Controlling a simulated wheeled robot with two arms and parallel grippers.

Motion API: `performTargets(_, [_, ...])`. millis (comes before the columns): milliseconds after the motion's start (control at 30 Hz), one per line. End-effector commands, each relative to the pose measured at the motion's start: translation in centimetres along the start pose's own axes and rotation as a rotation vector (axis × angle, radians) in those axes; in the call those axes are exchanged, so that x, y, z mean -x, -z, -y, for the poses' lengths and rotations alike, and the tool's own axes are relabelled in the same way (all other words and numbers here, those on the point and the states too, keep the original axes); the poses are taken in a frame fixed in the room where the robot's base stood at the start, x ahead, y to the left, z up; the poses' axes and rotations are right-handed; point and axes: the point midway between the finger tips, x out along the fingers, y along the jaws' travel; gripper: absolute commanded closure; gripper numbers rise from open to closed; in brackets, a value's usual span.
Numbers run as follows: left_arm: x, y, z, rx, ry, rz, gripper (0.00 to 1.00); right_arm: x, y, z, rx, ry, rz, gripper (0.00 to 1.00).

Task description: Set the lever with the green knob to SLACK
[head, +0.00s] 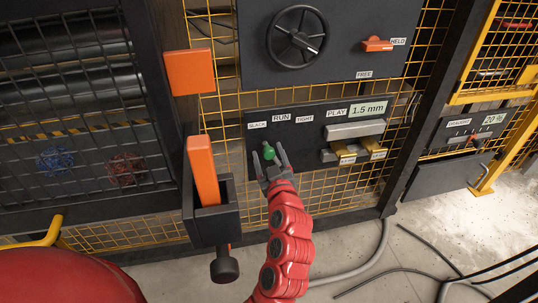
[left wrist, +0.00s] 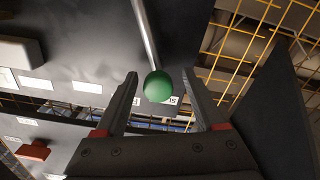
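The lever's green knob (head: 268,152) stands out from a dark panel (head: 315,160), below the labels SLACK (head: 257,126), RUN (head: 281,118) and TIGHT (head: 305,120). I cannot tell for sure which label the lever points to. My left gripper (head: 271,161) is at the knob with its fingers apart. In the left wrist view, the green knob (left wrist: 158,86) on its metal rod (left wrist: 144,32) lies between the open fingers of my left gripper (left wrist: 160,76), with a gap on both sides. My right gripper is not in view.
A display (head: 368,109) reads PLAY 1.5 mm. Above is a panel with a black handwheel (head: 297,36) and an orange switch (head: 376,44) labelled HELD and FREE. An orange handle (head: 203,170) in a black holder stands left of my arm. Yellow mesh surrounds the panels.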

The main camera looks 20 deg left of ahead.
Motion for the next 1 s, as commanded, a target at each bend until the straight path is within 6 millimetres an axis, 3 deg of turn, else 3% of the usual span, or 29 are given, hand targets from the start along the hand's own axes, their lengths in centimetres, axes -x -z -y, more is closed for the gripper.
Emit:
performTargets(233, [0.1, 0.1, 0.0, 0.0, -0.001, -0.001, 0.29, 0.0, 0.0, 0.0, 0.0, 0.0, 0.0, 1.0])
performTargets(367, [1.1, 0.1, -0.2, -0.002, -0.005, -0.001, 0.29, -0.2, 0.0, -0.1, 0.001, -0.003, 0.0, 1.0])
performTargets(800, [11.2, 0.1, -0.3, -0.005, -0.011, 0.0, 0.29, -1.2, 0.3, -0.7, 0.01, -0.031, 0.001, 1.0])
performTargets(1000, [14.8, 0.1, -0.2, -0.001, -0.008, -0.001, 0.29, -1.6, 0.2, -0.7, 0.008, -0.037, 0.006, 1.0])
